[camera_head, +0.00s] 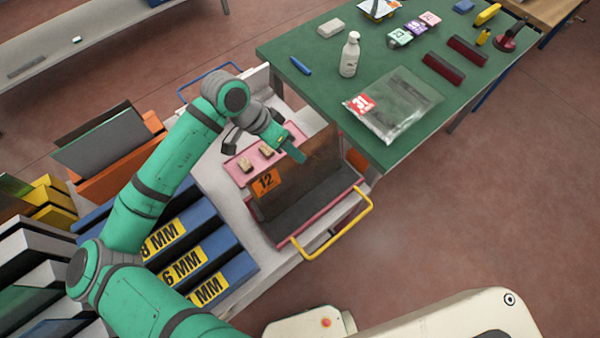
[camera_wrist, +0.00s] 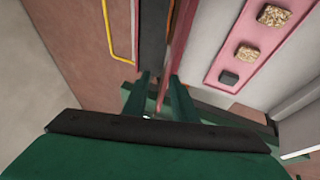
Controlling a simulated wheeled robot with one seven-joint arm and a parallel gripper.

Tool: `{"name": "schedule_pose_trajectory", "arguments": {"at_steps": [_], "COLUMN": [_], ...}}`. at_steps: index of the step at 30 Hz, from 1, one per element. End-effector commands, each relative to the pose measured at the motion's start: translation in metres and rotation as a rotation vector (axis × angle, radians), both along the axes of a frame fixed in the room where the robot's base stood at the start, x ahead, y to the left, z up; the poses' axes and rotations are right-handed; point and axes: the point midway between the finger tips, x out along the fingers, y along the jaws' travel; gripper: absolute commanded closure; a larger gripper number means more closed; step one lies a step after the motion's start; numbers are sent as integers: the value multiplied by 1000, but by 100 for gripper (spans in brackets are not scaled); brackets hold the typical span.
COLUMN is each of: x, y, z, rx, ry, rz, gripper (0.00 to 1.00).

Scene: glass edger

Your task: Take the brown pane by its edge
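The brown pane (camera_head: 318,172) stands upright, with an orange label reading 12, in a pink-edged rack (camera_head: 290,240) with a dark bed on a pale cart. My gripper (camera_head: 292,149) is at the pane's upper edge in the head view, where the fingers overlap the pane. In the wrist view the pane (camera_wrist: 180,38) shows nearly edge-on as a narrow brown strip with a reddish edge. There my gripper (camera_wrist: 163,88) has its two fingers apart, with the reddish edge running between them. Gaps seem to show beside the edge; contact is hard to judge.
A pink strip (camera_head: 236,168) with small blocks lies behind the pane. The green table (camera_head: 290,47) with a bottle (camera_head: 350,54) and a bagged pane (camera_head: 392,104) is close on the right. Blue slots (camera_head: 236,268) stand left; a yellow handle (camera_head: 339,234) is in front.

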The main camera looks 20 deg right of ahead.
Motion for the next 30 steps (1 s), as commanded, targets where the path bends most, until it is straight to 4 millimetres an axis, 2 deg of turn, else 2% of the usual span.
{"name": "schedule_pose_trajectory", "arguments": {"at_steps": [4, 11, 12, 15, 30], "x": [-1, -1, -1, -1, -2], "y": [-6, -7, -7, -7, -8], "z": [-11, -13, -13, -13, -13], "rx": [-1, -1, -1, -1, -2], "ry": [0, 0, 0, -1, 0], "rz": [1, 0, 0, -1, -2], "gripper": [75, 75, 77, 100, 100]}}
